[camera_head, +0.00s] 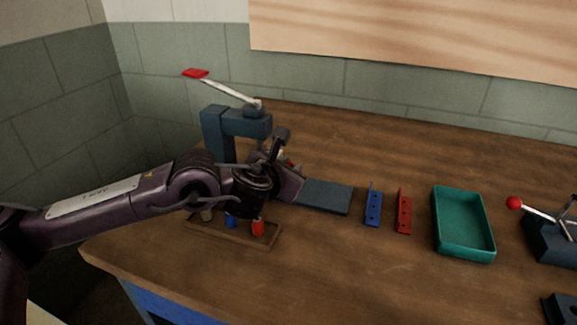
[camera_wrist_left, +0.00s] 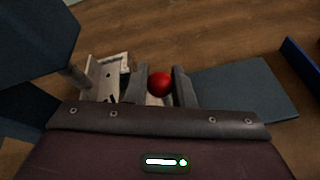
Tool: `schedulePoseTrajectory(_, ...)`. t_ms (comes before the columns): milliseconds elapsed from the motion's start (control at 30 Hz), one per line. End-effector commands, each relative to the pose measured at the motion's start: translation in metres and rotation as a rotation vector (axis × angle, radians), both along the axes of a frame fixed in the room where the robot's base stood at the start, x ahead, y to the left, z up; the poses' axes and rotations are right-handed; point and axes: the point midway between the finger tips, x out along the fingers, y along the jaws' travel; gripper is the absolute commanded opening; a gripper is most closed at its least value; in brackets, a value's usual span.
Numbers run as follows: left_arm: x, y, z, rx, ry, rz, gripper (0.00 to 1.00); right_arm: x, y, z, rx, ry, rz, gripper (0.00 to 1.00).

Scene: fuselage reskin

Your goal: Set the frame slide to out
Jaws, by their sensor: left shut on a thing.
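A red ball knob (camera_wrist_left: 160,83) sits between the two fingers of my left gripper (camera_wrist_left: 157,90) in the left wrist view, and the gripper is shut on it. A pale metal bracket (camera_wrist_left: 105,78) lies just left of the knob, and a flat slate-grey plate (camera_wrist_left: 240,88) lies to its right. In the head view my left gripper (camera_head: 287,176) is at the foot of a blue-grey press (camera_head: 222,122) and hides most of the knob and slide. The plate (camera_head: 322,195) extends right from there. My right gripper is not in view.
The press has a raised lever with a red handle (camera_head: 195,73). A wooden rack (camera_head: 262,239) with coloured pieces is below my left arm. A blue strip (camera_head: 373,209), a red strip (camera_head: 404,212), a green tray (camera_head: 465,252) and a red-knobbed lever device (camera_head: 548,240) stand to the right.

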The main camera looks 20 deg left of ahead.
Motion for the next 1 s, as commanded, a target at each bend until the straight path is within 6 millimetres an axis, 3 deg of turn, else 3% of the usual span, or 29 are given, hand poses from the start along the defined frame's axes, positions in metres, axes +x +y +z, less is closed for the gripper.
schedulePoseTrajectory(167, 0.0, -0.002, 0.0, 0.0, 0.0, -0.001, 0.0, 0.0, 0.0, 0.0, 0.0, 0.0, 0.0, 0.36)
schedulePoseTrajectory(267, 0.0, -0.015, 0.0, -0.003, 0.001, -0.004, 0.0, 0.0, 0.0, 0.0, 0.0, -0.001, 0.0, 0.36)
schedulePoseTrajectory(700, -0.004, -0.111, 0.0, -0.003, 0.001, -0.004, 0.0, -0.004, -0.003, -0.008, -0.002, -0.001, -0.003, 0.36)
schedulePoseTrajectory(1000, -0.005, -0.126, 0.0, 0.0, 0.001, -0.003, 0.0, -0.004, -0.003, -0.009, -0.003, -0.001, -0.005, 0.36)
